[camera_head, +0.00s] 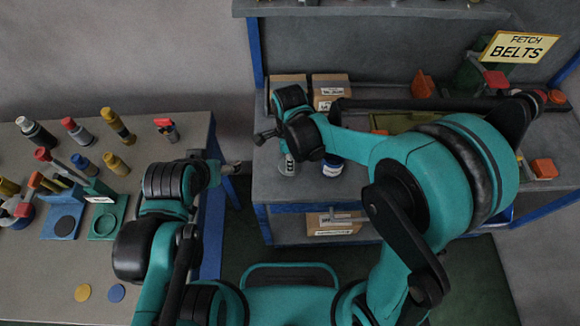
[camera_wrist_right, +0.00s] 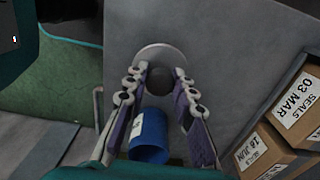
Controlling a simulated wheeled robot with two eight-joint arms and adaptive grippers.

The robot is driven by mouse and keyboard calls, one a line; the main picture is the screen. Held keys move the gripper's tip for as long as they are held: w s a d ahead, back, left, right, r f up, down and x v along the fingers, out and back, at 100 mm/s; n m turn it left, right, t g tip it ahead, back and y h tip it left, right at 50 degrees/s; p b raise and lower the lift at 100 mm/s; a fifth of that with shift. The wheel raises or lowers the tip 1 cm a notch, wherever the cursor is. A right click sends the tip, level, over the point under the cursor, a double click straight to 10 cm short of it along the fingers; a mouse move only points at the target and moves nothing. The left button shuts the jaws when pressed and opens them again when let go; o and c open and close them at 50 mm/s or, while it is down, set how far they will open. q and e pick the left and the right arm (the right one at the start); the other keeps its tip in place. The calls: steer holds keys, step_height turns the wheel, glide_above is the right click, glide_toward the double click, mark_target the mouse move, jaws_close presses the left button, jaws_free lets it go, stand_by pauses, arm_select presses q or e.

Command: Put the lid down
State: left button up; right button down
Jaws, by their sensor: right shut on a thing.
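The grey disc lid (camera_wrist_right: 160,54) with a dark knob (camera_wrist_right: 182,76) is between the fingers of my right gripper (camera_wrist_right: 165,85), which is shut on the knob. In the head view the lid (camera_head: 288,168) shows below my right gripper (camera_head: 287,153), over the grey shelf top near its left end. I cannot tell whether the lid touches the surface. A blue jar (camera_head: 332,166) with a white label stands just right of it, and shows in the wrist view (camera_wrist_right: 150,137) below the lid. My left gripper (camera_head: 232,168) is left of the shelf; its fingers are too small to read.
Cardboard boxes (camera_head: 330,88) stand behind on the shelf top, and show at the right of the wrist view (camera_wrist_right: 297,105). A "Fetch belts" sign (camera_head: 519,47) is at back right. The left table (camera_head: 150,275) holds several tools and bottles.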

steer(key=shift+f+b, duration=0.6)
steer(key=shift+f, duration=1.25)
steer(key=shift+f, duration=0.15)
steer(key=c, duration=1.3)
jaws_free()
steer(key=shift+o, duration=0.2)
